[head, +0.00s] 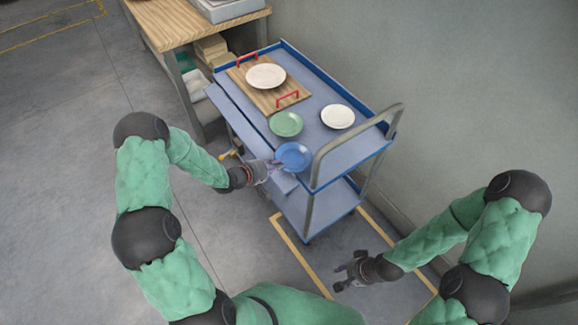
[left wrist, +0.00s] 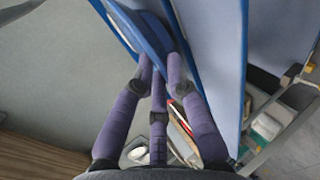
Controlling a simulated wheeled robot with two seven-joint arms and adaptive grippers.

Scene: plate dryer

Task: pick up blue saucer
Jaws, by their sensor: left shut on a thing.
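The blue saucer (head: 294,155) is at the near edge of the blue cart's top (head: 335,150). My left gripper (head: 275,165) is shut on its left rim. In the left wrist view the saucer (left wrist: 152,35) shows nearly edge-on, with the purple fingers (left wrist: 160,85) of my left gripper closed at its rim. Whether the saucer still touches the cart top I cannot tell. My right gripper (head: 343,276) is low over the floor in front of the cart, with its fingers apart and nothing between them.
A green saucer (head: 286,124) and a white plate (head: 337,116) lie on the cart. Behind them a wooden tray (head: 290,91) with red handles bears another white plate (head: 266,76). The cart's grey handle rail (head: 350,136) rises right of the blue saucer. A wooden table (head: 190,22) stands behind.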

